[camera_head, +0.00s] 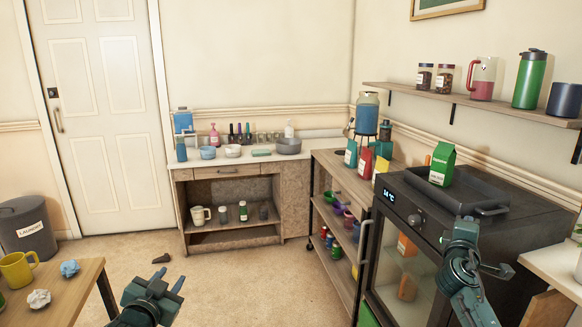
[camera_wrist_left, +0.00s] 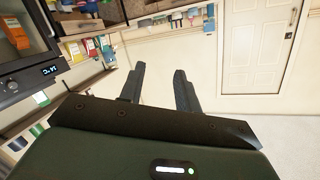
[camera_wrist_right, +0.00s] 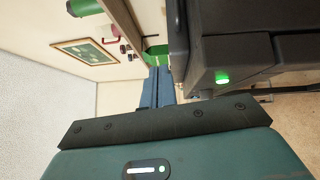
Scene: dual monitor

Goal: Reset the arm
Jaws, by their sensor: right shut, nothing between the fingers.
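My left gripper (camera_head: 168,280) is low at the front of the head view, above the floor and right of the wooden table. In the left wrist view its two dark fingers (camera_wrist_left: 158,90) stand apart with nothing between them. My right arm is at the lower right of the head view, in front of the dark glass-door appliance (camera_head: 390,225). In the right wrist view the right gripper's fingers (camera_wrist_right: 157,82) are together and hold nothing. A green carton (camera_head: 442,165) stands on the appliance, apart from the right gripper.
The wooden table (camera_head: 70,295) at lower left bears a yellow mug (camera_head: 17,269) and crumpled balls. A shelf cart (camera_head: 335,215) with bottles stands beside the appliance. A wall shelf (camera_head: 470,104) holds jars and jugs. The middle floor (camera_head: 240,280) is mostly clear.

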